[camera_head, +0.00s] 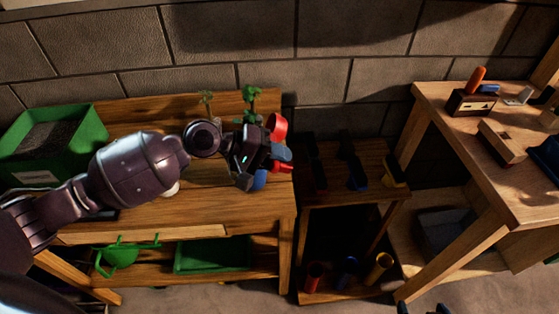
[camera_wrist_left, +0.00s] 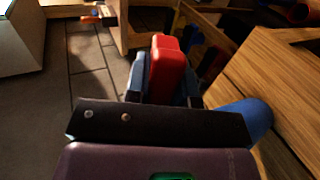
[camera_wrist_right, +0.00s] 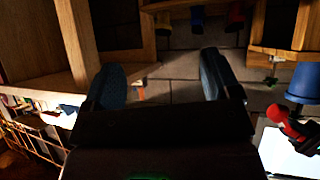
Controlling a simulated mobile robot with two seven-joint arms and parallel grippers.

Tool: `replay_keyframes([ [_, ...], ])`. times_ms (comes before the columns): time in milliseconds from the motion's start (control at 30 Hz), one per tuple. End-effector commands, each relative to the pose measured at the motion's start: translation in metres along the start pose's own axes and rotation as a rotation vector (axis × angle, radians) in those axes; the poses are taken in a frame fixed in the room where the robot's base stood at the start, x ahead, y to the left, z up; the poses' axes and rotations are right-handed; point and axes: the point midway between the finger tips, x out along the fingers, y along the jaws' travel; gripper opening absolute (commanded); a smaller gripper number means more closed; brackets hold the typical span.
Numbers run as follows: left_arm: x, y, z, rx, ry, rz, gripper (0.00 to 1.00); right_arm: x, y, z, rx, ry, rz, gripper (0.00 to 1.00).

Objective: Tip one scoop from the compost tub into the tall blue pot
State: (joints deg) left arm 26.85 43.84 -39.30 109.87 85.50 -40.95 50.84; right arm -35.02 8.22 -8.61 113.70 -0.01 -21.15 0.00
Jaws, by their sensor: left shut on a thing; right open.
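The compost tub (camera_head: 88,135) is a green box of dark compost at the left of the potting bench in the head view. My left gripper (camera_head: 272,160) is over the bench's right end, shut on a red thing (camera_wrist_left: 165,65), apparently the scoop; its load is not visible. It also shows red beside the gripper in the head view (camera_head: 277,126). A blue pot (camera_head: 258,181), mostly hidden, stands just below the gripper. Blue also shows at the right of the left wrist view (camera_wrist_left: 248,118). My right gripper (camera_wrist_right: 162,85) is open and empty.
Small plants (camera_head: 251,98) stand at the bench's back. A green watering can (camera_head: 118,256) and green tray (camera_head: 212,256) are on the lower shelf. A low shelf unit (camera_head: 352,213) holds coloured items. A workbench (camera_head: 510,170) with tools stands at right.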

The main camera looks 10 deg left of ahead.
Motion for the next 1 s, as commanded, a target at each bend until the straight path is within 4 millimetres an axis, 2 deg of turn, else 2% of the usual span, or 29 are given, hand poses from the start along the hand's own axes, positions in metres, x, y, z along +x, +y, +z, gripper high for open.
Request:
replay_keyframes([
  [233, 0.0, -0.002, 0.0, -0.001, -0.002, 0.061, 0.0, 0.008, -0.002, 0.015, -0.001, -0.009, -0.002, 0.83],
  [600, -0.004, 0.001, 0.0, 0.002, 0.0, 0.124, 0.0, 0.018, -0.004, 0.015, -0.004, 0.004, -0.007, 0.83],
  [1000, -0.004, 0.002, 0.0, 0.003, 0.0, 0.131, 0.0, 0.016, -0.004, 0.023, -0.002, -0.012, -0.005, 0.83],
])
